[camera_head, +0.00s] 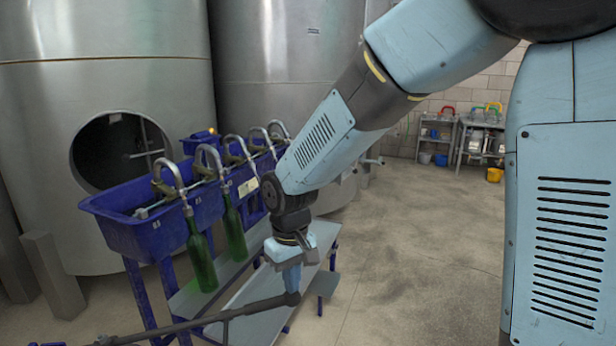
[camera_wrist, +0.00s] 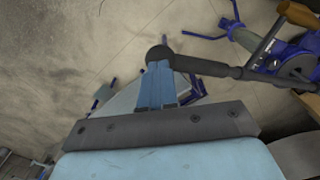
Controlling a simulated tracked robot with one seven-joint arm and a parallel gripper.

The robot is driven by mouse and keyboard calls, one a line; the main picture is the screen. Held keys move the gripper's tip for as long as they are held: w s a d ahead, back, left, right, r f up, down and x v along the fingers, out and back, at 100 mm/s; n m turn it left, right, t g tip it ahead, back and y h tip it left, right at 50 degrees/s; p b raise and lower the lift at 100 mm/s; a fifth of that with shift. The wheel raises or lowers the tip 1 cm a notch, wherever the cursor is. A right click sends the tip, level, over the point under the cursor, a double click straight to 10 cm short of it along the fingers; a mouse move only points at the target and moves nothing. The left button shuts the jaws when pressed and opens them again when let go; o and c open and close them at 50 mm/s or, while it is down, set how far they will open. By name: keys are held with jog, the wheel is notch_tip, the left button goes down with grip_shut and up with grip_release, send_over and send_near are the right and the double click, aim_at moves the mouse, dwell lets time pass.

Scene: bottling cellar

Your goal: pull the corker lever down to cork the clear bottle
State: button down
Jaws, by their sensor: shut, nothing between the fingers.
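The corker lever (camera_head: 236,311) is a long dark bar at the bottom of the head view, rising to the right to a dark rounded end. In the wrist view the lever (camera_wrist: 215,68) runs from a black ball end towards a blue corker body (camera_wrist: 292,58) at the right edge. My gripper (camera_head: 292,288) is shut with nothing between its fingers. In the wrist view its blue fingertips (camera_wrist: 158,70) are right at the ball end; I cannot tell whether they touch it. I cannot make out the clear bottle in either view.
A blue filler trough (camera_head: 150,222) with several curved spouts stands at left, green bottles (camera_head: 200,262) hanging under it over a grey shelf (camera_head: 212,282). Steel tanks (camera_head: 105,60) stand behind. Open concrete floor (camera_head: 420,250) lies to the right, with cluttered benches (camera_head: 465,135) beyond.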

aim_at(295, 301)
jog(key=shift+f, duration=0.1)
jog(key=shift+d+f, duration=0.2)
jog(key=shift+f, duration=1.05)
jog(key=shift+f, duration=0.1)
jog(key=shift+d+f, duration=0.1)
jog(key=shift+f, duration=1.2)
jog(key=shift+f, duration=0.4)
jog(key=shift+w+r, duration=0.1)
jog(key=shift+r, duration=4.45)
